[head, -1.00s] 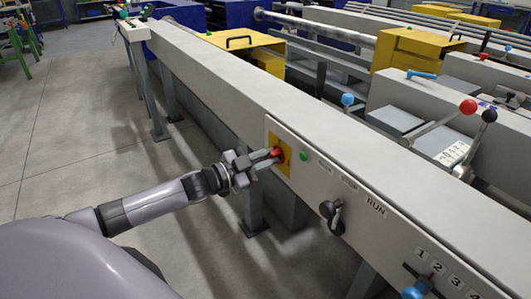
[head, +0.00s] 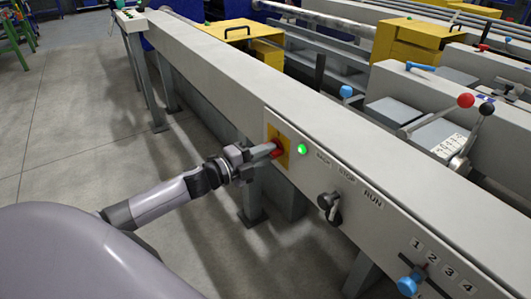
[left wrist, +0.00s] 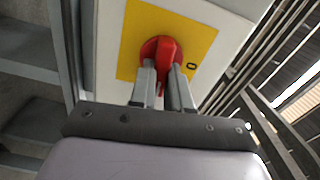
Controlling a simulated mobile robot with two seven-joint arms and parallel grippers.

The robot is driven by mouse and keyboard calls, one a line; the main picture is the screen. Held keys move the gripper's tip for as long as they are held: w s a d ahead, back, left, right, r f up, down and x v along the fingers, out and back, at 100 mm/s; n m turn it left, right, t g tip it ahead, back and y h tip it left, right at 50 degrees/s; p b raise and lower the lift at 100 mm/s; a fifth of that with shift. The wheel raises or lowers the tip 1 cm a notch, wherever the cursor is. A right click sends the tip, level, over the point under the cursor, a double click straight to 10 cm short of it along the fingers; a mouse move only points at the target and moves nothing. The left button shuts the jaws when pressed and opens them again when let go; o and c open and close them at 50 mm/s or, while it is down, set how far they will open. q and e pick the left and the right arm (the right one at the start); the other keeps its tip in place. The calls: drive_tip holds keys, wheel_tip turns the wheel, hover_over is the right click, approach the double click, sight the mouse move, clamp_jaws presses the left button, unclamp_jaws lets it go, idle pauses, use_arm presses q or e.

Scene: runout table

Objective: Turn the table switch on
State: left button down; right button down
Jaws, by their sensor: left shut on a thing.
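The table switch is a red rotary knob (head: 279,153) on a yellow plate (head: 285,141), set in the grey front face of the long table. My left gripper (head: 266,152) is at the knob, with its fingers on either side of the grip. In the left wrist view the red knob (left wrist: 166,50) sits between the two finger ends (left wrist: 162,78), and a "0" mark shows on the yellow plate (left wrist: 200,42). The knob's lower part is partly hidden by the fingers. A green lamp (head: 302,149) beside the plate glows brightly. My right gripper is out of view.
To the right on the same panel are a black selector (head: 330,205) near "STOP" and "RUN" labels and a blue-knobbed lever (head: 410,283) by a numbered scale. Levers with red and black knobs stand behind. Open floor lies to the left.

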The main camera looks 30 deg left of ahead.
use_arm(q)
drive_tip(key=shift+r+m, duration=0.1)
drive_tip(key=shift+m, duration=0.5)
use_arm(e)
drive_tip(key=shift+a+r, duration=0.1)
use_arm(q)
drive_tip(key=shift+m, duration=0.3)
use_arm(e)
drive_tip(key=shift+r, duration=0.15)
use_arm(q)
drive_tip(key=c, duration=1.1)
unclamp_jaws()
drive_tip(key=shift+w+d, duration=0.1)
drive_tip(key=shift+w, duration=0.05)
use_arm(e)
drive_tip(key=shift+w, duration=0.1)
use_arm(q)
drive_tip(key=v, duration=0.7)
drive_tip(key=shift+p, duration=0.35)
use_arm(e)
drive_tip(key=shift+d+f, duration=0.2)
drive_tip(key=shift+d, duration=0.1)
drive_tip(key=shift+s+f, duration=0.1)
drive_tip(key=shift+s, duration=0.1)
